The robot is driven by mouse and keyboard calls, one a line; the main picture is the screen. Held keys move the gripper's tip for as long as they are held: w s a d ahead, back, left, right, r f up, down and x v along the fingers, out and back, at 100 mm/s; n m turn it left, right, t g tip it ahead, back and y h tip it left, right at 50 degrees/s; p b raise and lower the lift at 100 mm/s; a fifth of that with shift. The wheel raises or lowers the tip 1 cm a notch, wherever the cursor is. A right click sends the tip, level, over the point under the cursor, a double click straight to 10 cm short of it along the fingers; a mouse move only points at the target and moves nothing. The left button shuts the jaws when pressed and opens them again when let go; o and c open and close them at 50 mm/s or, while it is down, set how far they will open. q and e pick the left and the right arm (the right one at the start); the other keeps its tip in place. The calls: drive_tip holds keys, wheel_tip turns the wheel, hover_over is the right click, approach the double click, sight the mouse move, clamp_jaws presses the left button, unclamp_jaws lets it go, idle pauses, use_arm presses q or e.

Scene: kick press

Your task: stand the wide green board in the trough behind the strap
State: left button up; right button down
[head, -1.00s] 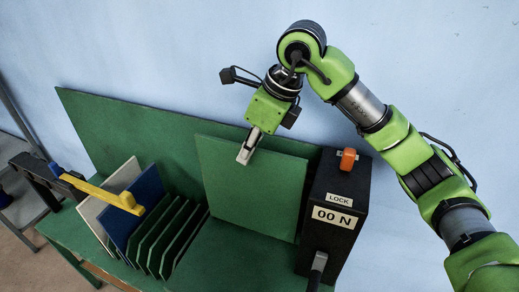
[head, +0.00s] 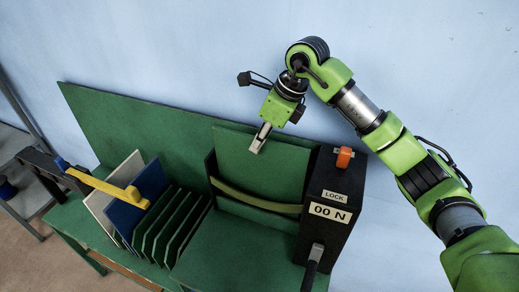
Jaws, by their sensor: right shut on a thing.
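The wide green board (head: 258,167) stands nearly upright in the trough (head: 211,172), against the left flank of the black box. My right gripper (head: 260,139) is shut on the board's top edge from above. The olive strap (head: 258,201) runs across the front of the board, sagging slightly, so the board is behind it. My left gripper is not in view.
The black box (head: 328,212) carries an orange knob (head: 344,157), a "00 N" label and a front lever (head: 312,265). The front bench is clear.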

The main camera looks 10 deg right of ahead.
sight(259, 153)
drive_tip(key=f+p, duration=0.1)
drive_tip(key=f, duration=0.1)
drive_tip(key=f+p, duration=0.1)
drive_tip(key=shift+w+d+f, duration=0.1)
drive_tip(key=shift+w+f, duration=0.1)
drive_tip(key=shift+f, duration=0.2)
drive_tip(key=shift+f, duration=0.15)
drive_tip(key=c, duration=2.2)
unclamp_jaws()
drive_tip(key=shift+o, duration=0.2)
drive_tip(key=shift+s, duration=0.1)
